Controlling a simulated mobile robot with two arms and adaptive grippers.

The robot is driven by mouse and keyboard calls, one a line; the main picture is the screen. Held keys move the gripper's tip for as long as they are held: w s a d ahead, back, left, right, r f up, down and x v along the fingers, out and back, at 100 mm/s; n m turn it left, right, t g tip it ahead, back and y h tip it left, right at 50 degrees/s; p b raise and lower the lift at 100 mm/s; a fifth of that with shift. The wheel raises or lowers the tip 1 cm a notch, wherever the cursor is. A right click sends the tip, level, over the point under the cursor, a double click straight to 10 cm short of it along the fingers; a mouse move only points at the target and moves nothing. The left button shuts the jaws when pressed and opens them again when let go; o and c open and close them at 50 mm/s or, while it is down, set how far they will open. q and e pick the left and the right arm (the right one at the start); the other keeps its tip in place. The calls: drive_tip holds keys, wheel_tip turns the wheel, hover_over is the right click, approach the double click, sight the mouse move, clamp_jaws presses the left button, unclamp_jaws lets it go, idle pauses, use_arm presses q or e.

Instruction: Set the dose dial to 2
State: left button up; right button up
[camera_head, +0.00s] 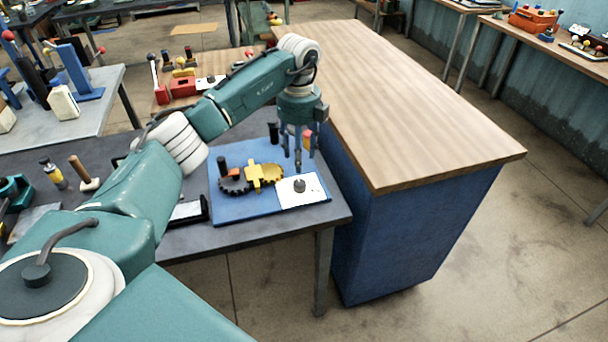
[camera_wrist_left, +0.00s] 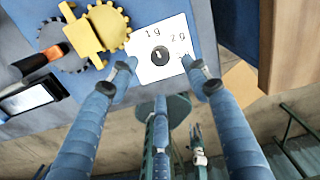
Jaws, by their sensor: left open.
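The dose dial (camera_head: 299,185) is a small dark round knob on a white card (camera_head: 316,190) at the right of a blue board. I cannot tell for sure which label the dial's mark points to. My left gripper (camera_head: 301,160) hangs pointing down above the card. It is open and empty, with its fingertips (camera_wrist_left: 159,68) spread on either side of the dial, apart from it. My right gripper is not in view.
The blue board (camera_head: 228,208) also carries dark and yellow gears (camera_head: 262,175) with a yellow bracket. A black-framed device (camera_head: 188,212) lies left of the board. A tall wood-topped blue cabinet (camera_head: 400,100) stands close at the right, higher than the table.

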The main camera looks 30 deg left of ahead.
use_arm(q)
drive_tip(key=p, duration=0.1)
hover_over(300, 182)
drive_tip(key=f, duration=0.4)
drive_tip(key=shift+s+f, duration=0.2)
drive_tip(key=shift+s, duration=0.1)
drive_tip(key=f, duration=0.1)
drive_tip(key=f+p, duration=0.1)
drive_tip(key=f, duration=0.2)
drive_tip(key=shift+w+f, duration=0.1)
drive_tip(key=shift+w, duration=0.15)
drive_tip(key=shift+f, duration=0.65)
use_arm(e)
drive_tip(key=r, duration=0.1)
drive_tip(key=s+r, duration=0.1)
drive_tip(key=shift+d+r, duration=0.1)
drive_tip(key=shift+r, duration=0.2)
use_arm(q)
drive_tip(key=c, duration=1.1)
drive_tip(key=shift+c, duration=0.2)
